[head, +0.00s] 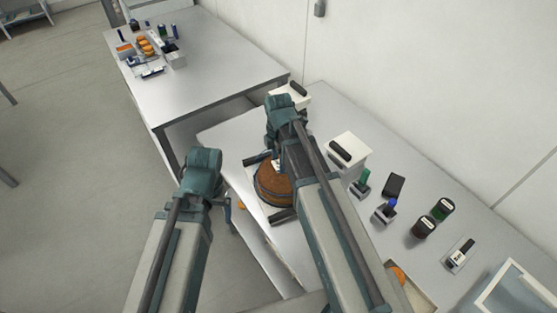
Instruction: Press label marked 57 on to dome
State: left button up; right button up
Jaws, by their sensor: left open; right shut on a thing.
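The dome (270,185) is a brown round with a dark band around its base, low on the near table. My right arm reaches over it and hides its right side. My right gripper (275,158) is above the dome's back part, shut on a small pale thing that is mostly hidden. I cannot tell whether that thing touches the dome or bears a number. My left gripper (223,205) is open, left of the dome and apart from it. I cannot read a 57 on any label in view.
White boxes with black handles (348,158) stand behind and right of the dome. Stamps (385,212), dark jars (424,228) and a clear bin (518,295) line the right. Another table (205,80) holds orange rounds and small items. The wall closes the back.

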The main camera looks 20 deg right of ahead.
jog(key=shift+f+b, duration=0.55)
dwell(0.4)
jog(key=o, duration=0.9)
jog(key=shift+o, duration=0.2)
jog(key=shift+r, duration=0.15)
notch_tip(320, 180, up, 7)
jog(key=p, duration=0.7)
